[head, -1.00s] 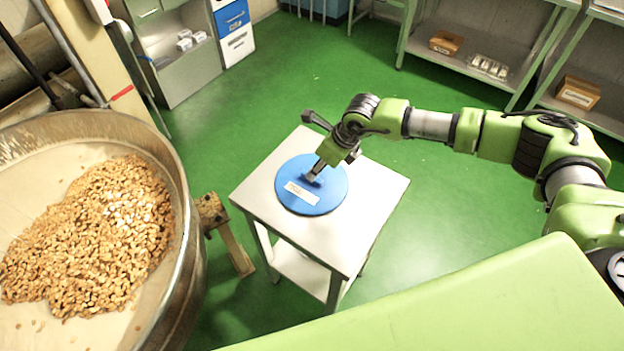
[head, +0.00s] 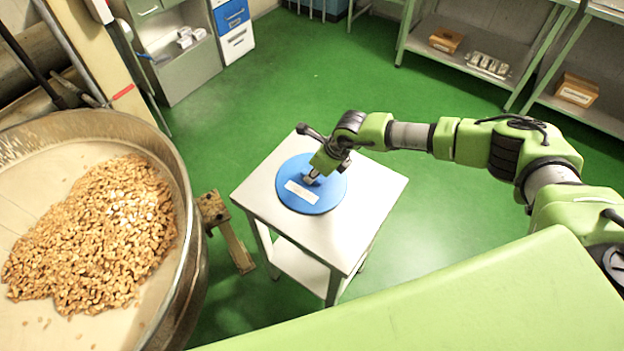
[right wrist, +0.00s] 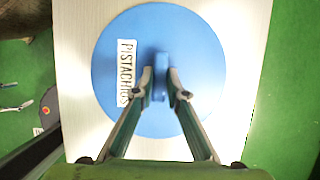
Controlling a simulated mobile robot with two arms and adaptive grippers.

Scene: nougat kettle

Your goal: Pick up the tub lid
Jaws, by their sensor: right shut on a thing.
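The tub lid (head: 325,198) is a round blue disc with a raised handle in its middle and a white label. It lies on, or just over, a small white table (head: 368,212); I cannot tell whether it touches. In the right wrist view the lid (right wrist: 205,50) fills the middle, and its label reads "PISTACHIOS". My right gripper (head: 311,178) comes down from above and is shut on the lid's handle. The fingers show on both sides of the handle in the right wrist view (right wrist: 160,92). My left gripper is not in view.
A large metal kettle (head: 185,215) with a heap of nuts (head: 95,235) stands at the left. Shelves (head: 480,40) with boxes are at the back right, and a cabinet (head: 185,70) is at the back left.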

